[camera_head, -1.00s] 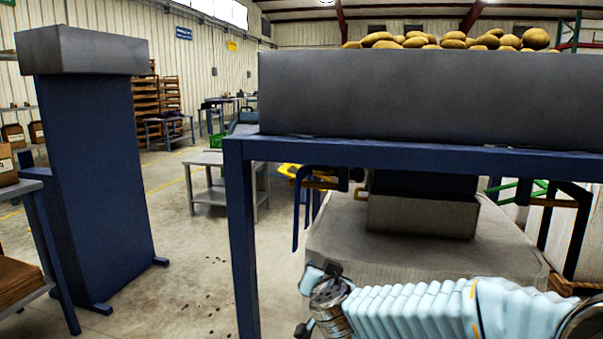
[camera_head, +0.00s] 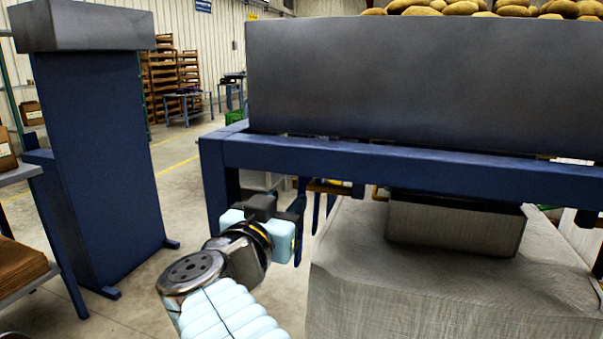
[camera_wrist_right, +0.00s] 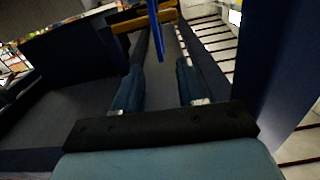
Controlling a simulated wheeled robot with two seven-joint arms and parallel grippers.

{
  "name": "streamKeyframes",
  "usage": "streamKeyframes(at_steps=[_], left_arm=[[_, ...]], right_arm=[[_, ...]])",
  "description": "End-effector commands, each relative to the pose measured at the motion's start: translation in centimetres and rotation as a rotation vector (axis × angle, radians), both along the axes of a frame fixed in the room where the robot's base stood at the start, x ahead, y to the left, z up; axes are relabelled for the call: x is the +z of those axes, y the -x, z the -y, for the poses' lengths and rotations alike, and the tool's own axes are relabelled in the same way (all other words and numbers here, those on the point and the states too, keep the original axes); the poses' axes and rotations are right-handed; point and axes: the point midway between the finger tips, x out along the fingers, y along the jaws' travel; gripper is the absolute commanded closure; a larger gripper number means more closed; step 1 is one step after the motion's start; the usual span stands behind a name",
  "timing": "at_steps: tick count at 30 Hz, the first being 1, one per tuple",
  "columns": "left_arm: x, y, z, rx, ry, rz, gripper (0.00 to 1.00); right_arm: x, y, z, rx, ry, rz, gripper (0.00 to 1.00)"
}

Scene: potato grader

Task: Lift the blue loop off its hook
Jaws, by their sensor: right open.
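The blue loop (camera_head: 316,213) hangs as a narrow strap below the blue frame in the head view, just beyond my right gripper (camera_head: 294,215). In the right wrist view the blue loop (camera_wrist_right: 156,32) shows as a bright blue strip crossing a yellow bar (camera_wrist_right: 123,46), probably part of its hook. My right gripper (camera_wrist_right: 160,78) is open and empty, with its two fingers spread. The strip lies ahead, in line with the gap between the fingers, and I cannot tell its exact depth. The hook's end is hard to make out. My left gripper is out of view.
A grey hopper of potatoes (camera_head: 400,85) sits on the blue frame (camera_head: 400,168), above my right gripper. A grey block (camera_head: 455,228) rests on a large covered bin (camera_head: 450,290) at right. A blue cabinet (camera_head: 100,160) stands left.

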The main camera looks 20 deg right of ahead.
Motion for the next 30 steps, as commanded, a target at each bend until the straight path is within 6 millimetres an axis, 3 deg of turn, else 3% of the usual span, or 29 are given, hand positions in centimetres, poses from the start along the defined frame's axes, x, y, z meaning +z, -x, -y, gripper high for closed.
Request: streamKeyframes(at_steps=[9, 15, 21, 29, 30], left_arm=[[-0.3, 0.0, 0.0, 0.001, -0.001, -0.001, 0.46], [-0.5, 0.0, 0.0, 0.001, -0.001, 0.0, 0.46], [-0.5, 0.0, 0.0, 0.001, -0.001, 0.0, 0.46], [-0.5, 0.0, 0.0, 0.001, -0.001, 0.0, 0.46], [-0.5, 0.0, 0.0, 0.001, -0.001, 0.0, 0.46]], right_arm=[[-0.1, -6.0, 4.4, -0.006, -0.004, 0.001, 0.6], [0.0, -8.9, 6.2, -0.003, -0.002, 0.002, 0.6], [0.0, -10.0, 6.9, 0.001, -0.003, 0.002, 0.6], [0.1, -10.1, 6.9, 0.001, -0.003, 0.002, 0.6], [0.1, -10.1, 6.9, 0.001, -0.003, 0.002, 0.66]])
